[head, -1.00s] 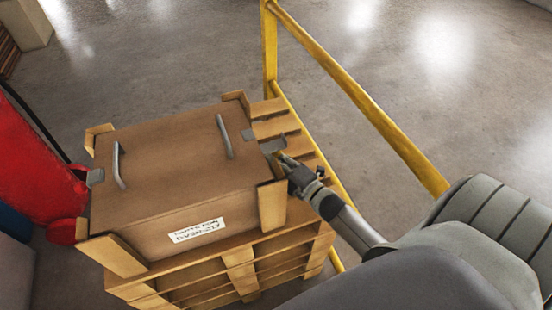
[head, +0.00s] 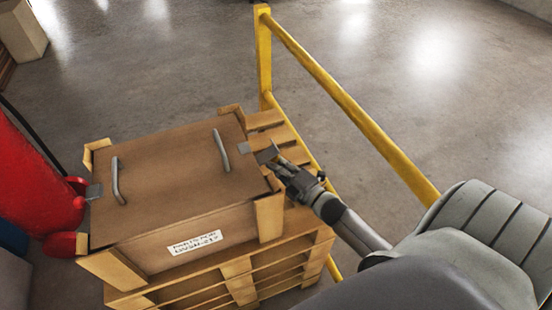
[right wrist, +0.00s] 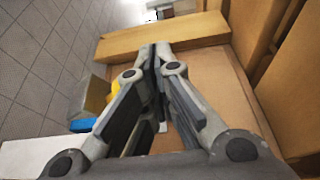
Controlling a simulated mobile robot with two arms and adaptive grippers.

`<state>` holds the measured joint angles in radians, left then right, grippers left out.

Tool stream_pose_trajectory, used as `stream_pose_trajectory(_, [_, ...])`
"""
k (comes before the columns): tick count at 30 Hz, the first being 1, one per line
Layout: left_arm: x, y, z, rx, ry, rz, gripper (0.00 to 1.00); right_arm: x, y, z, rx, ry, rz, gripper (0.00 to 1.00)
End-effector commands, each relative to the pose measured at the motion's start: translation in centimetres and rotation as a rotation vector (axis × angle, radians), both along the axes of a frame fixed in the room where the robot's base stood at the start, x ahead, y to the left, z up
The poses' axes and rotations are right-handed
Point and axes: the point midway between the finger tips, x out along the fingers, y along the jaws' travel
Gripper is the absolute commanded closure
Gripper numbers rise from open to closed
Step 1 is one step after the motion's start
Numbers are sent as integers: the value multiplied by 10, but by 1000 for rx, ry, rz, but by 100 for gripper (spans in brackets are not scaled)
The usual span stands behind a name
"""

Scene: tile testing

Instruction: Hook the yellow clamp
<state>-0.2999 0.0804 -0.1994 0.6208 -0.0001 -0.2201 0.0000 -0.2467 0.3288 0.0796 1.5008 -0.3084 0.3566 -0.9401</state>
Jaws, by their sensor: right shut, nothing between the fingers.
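A brown crate (head: 170,188) with two grey handles stands on a wooden pallet. A grey metal hasp plate (head: 267,154) stands tilted at the crate's right edge, beside a small grey tab on the lid. My right gripper (head: 273,163) is shut and empty, its tips close to this plate; I cannot tell if they touch it. In the right wrist view the shut fingers (right wrist: 158,50) lie in front of the crate's side. A small yellow part (right wrist: 110,97), perhaps the clamp, shows partly behind the left finger. In the head view the gripper hides it. My left gripper is not in view.
A yellow rail (head: 350,110) runs along the right side of the pallet (head: 240,278), close to my right arm. A red object (head: 35,180) stands left of the crate. Another grey hasp (head: 94,191) is on the crate's left edge. Open floor lies behind.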

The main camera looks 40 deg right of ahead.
Motion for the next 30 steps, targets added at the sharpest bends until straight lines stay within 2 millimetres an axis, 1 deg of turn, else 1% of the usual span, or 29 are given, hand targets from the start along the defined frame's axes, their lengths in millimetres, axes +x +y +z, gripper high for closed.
stream_pose_trajectory(1, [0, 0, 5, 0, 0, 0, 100, 0, -2, 5, -1, 0, -1, 100])
stream_pose_trajectory(9, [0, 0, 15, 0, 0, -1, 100, -2, -8, 17, -2, 0, 0, 100])
stream_pose_trajectory(23, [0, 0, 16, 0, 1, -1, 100, -2, -8, 19, -1, 0, 0, 100])
stream_pose_trajectory(30, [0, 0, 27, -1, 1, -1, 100, -2, -7, 30, -1, -1, 0, 100])
